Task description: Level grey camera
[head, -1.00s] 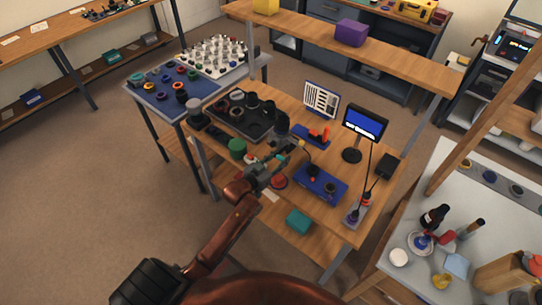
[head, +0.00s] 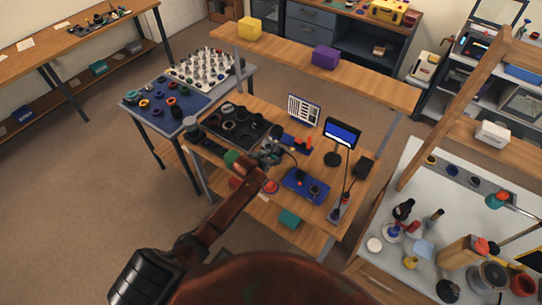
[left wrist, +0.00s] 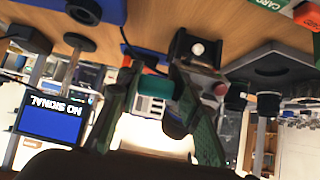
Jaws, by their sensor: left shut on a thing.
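My left gripper (head: 271,160) is over the wooden workbench, between the black tray and the blue box. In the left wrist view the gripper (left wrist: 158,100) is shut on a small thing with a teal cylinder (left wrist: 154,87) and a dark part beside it. A dark grey upright thing (head: 280,132), perhaps the grey camera, stands just beyond the gripper in the head view. It is too small to tell its tilt. The monitor (head: 341,133) also shows in the left wrist view (left wrist: 49,120), upside down and reading NO SIGNAL. My right gripper is not in view.
The black tray (head: 262,137) with dark round parts lies left of the gripper. A blue box (head: 306,185) with knobs lies to the right. A shelf (head: 370,83) crosses above the bench's back.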

